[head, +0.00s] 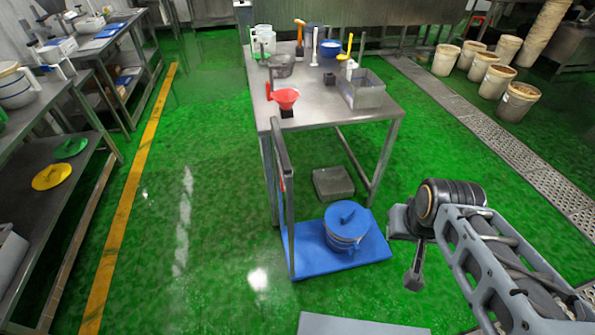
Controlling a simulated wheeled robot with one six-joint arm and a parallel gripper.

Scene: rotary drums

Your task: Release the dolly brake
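A round container with a blue lid (347,218) sits on the deck. My gripper (414,277) hangs to the right of the deck, apart from the dolly in the picture. Its fingers are seen edge-on, so its opening is unclear.
The steel table (325,105) holds a red funnel (286,97), a metal bin (363,88) and several tools. A grey block (333,183) lies under it. Shelving (50,165) lines the left. White buckets (483,65) stand at back right. Floor left of the dolly is clear.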

